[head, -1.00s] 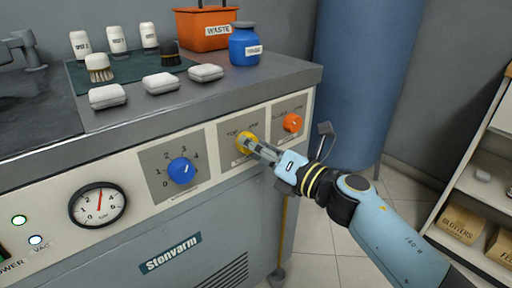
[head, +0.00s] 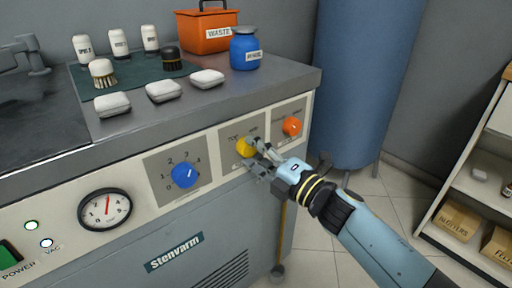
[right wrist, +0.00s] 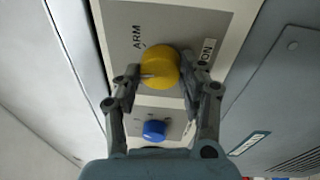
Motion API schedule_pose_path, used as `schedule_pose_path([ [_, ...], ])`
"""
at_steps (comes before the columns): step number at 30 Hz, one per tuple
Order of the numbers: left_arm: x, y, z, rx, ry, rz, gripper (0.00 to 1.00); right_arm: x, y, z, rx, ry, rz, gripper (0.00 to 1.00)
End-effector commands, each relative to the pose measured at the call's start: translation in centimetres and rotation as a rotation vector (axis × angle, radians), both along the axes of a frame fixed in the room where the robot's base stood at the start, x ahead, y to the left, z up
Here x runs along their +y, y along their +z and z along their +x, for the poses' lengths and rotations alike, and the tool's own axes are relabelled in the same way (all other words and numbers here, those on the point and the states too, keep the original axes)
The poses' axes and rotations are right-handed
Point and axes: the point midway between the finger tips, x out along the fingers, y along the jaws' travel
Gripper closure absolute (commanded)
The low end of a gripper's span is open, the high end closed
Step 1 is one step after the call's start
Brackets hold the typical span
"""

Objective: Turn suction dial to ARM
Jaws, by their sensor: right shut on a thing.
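The yellow suction dial (head: 245,148) sits on a grey plate on the machine's front panel, between a blue dial and an orange dial. In the right wrist view the yellow dial (right wrist: 160,66) shows a pale pointer mark towards its left side. The word ARM is printed above and left of it, with a short tick near the dial. A white label at its right is partly hidden by a finger; only its end, ON, reads clearly. My right gripper (head: 252,153) is shut on the yellow dial, one finger on each side. My left gripper is not in view.
The blue dial (head: 185,175) and gauge (head: 105,209) are to the left, the orange dial (head: 291,126) close to the right. The counter above holds white pads, brushes, a blue jar (head: 245,48) and an orange waste bin (head: 204,31). A blue tank (head: 367,80) stands behind my arm.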

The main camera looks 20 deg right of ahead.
Motion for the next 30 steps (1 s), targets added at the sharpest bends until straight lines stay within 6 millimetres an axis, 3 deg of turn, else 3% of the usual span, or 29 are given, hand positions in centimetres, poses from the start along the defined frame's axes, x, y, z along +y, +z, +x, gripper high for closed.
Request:
schedule_pose_path([
  [18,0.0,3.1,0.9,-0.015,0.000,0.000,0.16,0.1,-0.1,-0.1,0.200,-0.002,0.539,0.91],
  [30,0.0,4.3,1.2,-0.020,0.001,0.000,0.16,0.2,-0.2,-0.1,0.287,-0.002,0.783,0.91],
])
